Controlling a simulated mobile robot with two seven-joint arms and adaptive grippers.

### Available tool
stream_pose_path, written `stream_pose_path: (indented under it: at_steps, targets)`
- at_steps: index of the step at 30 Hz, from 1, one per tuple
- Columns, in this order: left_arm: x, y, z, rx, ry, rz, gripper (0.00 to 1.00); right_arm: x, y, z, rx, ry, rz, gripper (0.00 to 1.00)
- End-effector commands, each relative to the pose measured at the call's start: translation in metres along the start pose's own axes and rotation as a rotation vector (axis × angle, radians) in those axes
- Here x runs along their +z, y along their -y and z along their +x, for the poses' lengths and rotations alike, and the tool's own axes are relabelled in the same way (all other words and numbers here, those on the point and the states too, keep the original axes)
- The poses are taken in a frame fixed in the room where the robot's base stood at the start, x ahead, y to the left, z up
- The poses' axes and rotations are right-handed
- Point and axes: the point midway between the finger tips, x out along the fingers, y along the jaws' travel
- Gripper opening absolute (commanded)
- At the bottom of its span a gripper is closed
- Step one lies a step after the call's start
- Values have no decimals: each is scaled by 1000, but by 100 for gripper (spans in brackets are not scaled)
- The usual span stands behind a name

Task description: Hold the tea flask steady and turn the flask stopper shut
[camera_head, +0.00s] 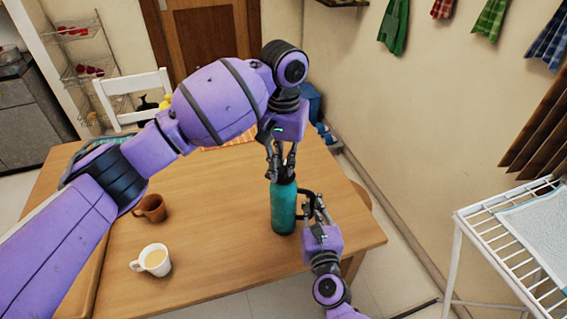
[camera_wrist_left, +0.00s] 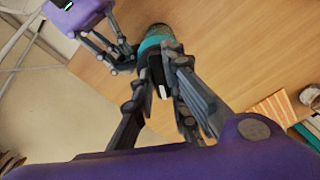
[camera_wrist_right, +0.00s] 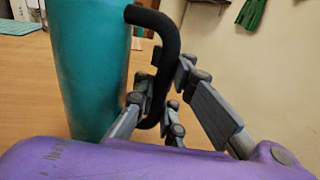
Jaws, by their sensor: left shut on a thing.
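The teal tea flask (camera_head: 284,208) stands upright near the right part of the table; it also shows in the left wrist view (camera_wrist_left: 155,38) and the right wrist view (camera_wrist_right: 92,70). Its dark stopper (camera_wrist_left: 157,75) is at the top. My left gripper (camera_head: 281,176) points down from above and is shut on the stopper, with its fingers on both sides. The fingers partly hide the stopper. My right gripper (camera_wrist_right: 165,80) is at the flask's right side, its fingers closed around the black loop handle (camera_wrist_right: 170,40).
A white cup (camera_head: 152,261) with a pale drink and a brown mug (camera_head: 150,208) stand on the wooden table (camera_head: 220,265), left of the flask. A white wire rack (camera_head: 500,240) stands at the right. A white chair (camera_head: 132,87) is behind the table.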

Motion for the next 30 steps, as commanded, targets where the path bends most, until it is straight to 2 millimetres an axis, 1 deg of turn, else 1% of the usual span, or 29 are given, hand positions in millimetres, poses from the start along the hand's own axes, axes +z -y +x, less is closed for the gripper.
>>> stream_pose_path:
  at_steps: [2,3,6,15,19,23,30]
  targets:
    - [0,-1,-2,1,-1,2,0,-1,0,0,0,-2,-1,0]
    - [0,-1,-2,1,-1,2,18,-1,0,0,0,-2,-1,0]
    - [0,-1,-1,1,-1,1,31,-1,0,0,0,-2,-1,0]
    - [0,0,-1,0,0,0,32,-1,0,0,0,-2,-1,0]
    - [0,-1,-10,1,-2,0,32,-1,0,0,0,-2,-1,0]
    - [-1,-1,-32,2,-5,1,32,-1,0,0,0,-2,-1,0]
    - [-1,1,-85,-2,-6,0,32,-1,0,0,0,-2,-1,0]
